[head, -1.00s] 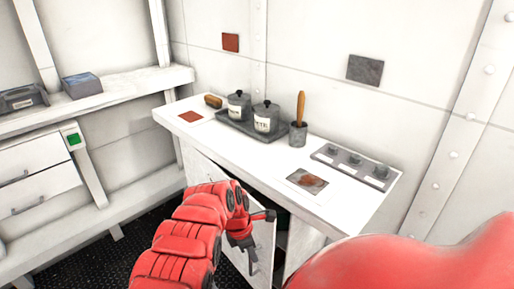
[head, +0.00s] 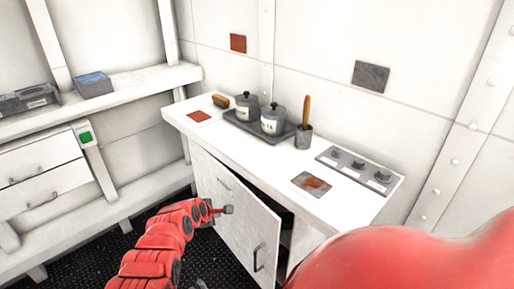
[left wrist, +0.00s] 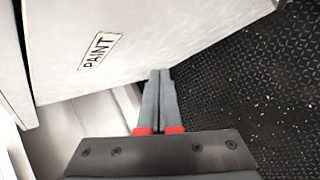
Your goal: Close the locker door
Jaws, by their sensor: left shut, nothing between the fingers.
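The locker door (head: 235,222) is a white panel with a grey bar handle (head: 258,257) near its right edge, under the white counter. It stands ajar, with a dark gap along its top and right side. In the left wrist view the door (left wrist: 150,45) shows close up with a PAINT label (left wrist: 100,51). My left gripper (left wrist: 160,75) is shut and empty, its tips close to the door's edge in that view; contact cannot be told. My right gripper is not in view.
The counter (head: 255,165) holds a tray with two lidded pots (head: 272,119), a utensil cup (head: 303,137) and a knob panel (head: 358,166). A shelf and white drawers (head: 40,175) stand at left. Dark textured floor (left wrist: 260,90) is clear beside the door.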

